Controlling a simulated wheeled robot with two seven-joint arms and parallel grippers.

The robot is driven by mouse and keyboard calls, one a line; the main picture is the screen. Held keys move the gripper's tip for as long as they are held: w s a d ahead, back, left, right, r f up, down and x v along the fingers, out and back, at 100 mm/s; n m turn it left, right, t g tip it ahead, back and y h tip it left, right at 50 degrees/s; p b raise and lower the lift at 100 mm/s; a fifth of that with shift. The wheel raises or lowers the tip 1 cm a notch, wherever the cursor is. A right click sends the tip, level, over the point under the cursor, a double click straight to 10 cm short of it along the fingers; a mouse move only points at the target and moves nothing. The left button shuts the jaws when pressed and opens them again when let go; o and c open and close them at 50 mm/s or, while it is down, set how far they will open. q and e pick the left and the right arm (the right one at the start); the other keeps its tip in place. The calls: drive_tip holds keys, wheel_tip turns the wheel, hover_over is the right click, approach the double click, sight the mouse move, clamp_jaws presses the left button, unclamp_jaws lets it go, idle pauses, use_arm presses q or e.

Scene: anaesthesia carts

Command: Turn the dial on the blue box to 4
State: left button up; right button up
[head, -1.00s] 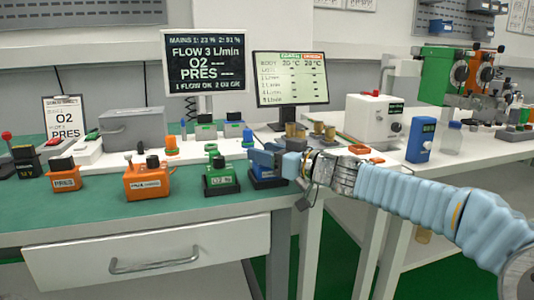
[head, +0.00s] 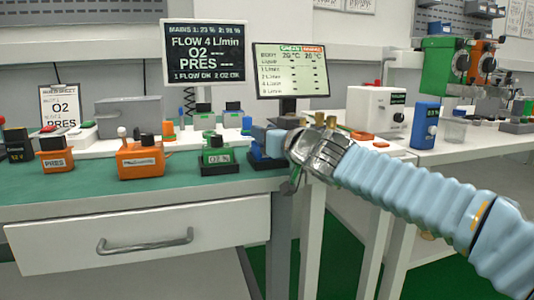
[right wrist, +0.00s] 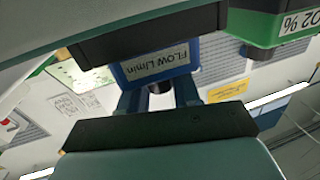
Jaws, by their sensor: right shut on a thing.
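The blue box (head: 262,160) stands near the right end of the green-topped bench, partly hidden behind my right gripper (head: 268,140). In the right wrist view its label on the blue face (right wrist: 165,62) reads "FLOW L/min" and appears upside down. A short black dial (right wrist: 159,87) sticks out of that face, between the two blue fingers of my right gripper (right wrist: 158,95). The gripper is shut on the dial. The dial's scale is hidden. The dark monitor (head: 205,52) reads "FLOW 4 L/min". My left gripper is not in view.
A green box labelled O2 % (head: 219,158) stands close to the left of the blue box. Farther left are an orange box (head: 140,162) and an orange PRES box (head: 56,162). Brass-coloured cylinders and a white box (head: 372,108) stand behind and right of my gripper.

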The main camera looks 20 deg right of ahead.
drive_tip(key=shift+f, duration=0.15)
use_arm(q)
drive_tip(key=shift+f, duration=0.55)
use_arm(e)
drive_tip(key=shift+s+h, duration=0.1)
drive_tip(key=shift+h, duration=0.2)
drive_tip(key=o, duration=1)
drive_tip(key=shift+c, duration=0.2)
drive_tip(key=shift+s, duration=0.1)
